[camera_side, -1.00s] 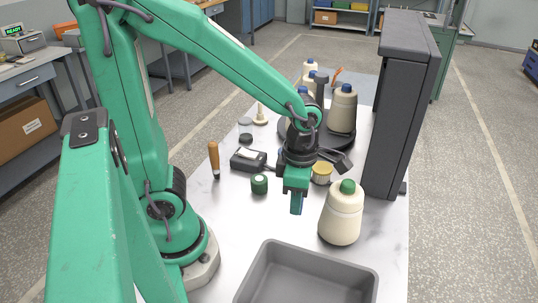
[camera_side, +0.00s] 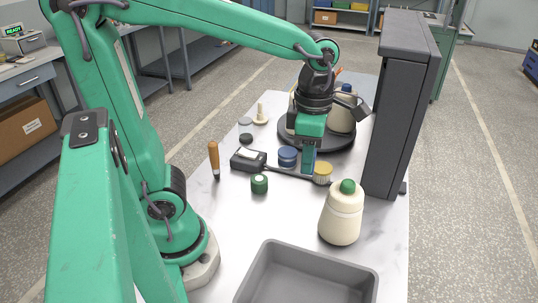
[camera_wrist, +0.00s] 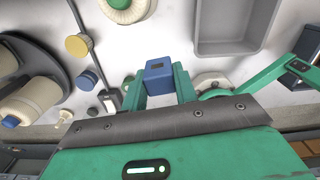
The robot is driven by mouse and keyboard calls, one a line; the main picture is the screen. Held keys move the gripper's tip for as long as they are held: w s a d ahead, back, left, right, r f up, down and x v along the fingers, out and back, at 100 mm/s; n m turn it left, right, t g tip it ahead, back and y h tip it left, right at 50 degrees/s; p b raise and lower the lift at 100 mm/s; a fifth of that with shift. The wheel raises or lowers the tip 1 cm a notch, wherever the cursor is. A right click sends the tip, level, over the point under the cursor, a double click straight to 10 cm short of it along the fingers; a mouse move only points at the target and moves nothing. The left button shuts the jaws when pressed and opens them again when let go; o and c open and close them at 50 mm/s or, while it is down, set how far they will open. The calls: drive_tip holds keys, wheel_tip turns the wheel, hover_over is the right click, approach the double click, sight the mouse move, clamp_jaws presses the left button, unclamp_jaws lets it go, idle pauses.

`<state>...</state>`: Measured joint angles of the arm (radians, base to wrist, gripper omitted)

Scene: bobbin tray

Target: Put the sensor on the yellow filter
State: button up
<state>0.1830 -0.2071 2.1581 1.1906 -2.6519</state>
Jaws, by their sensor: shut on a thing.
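The sensor is a small blue block (camera_wrist: 159,75), held between the two green fingers of my gripper (camera_wrist: 160,88) in the wrist view. In the side view my gripper (camera_side: 308,160) points down, with the blue of the sensor (camera_side: 308,160) showing at its fingertips. The yellow filter is a short cylinder with a yellow top (camera_side: 322,169), standing just right of and in front of the fingertips in the side view. In the wrist view the yellow filter (camera_wrist: 77,45) lies up and left of the sensor, apart from it. How high the sensor hangs is hard to tell.
A blue cylinder (camera_side: 288,156) and a dark meter (camera_side: 248,160) stand left of the gripper. A dark rod (camera_side: 290,174) lies nearby. A green roll (camera_side: 259,183), a green-capped bobbin (camera_side: 341,215), a grey tray (camera_side: 268,244) and a dark turntable (camera_side: 340,141) surround the spot. A tall dark panel (camera_side: 398,110) stands right.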

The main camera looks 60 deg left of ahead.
drive_tip(key=w+a+m, duration=0.1)
drive_tip(key=w+a, duration=0.4)
drive_tip(key=w, duration=0.8)
hover_over(322, 167)
wheel_tip(322, 167, down, 12)
drive_tip(key=shift+f, duration=0.2)
drive_tip(key=shift+f, duration=0.15)
drive_tip(key=shift+f, duration=1.9)
drive_tip(key=shift+f, duration=0.1)
drive_tip(key=o, duration=1)
drive_tip(key=shift+c, duration=0.2)
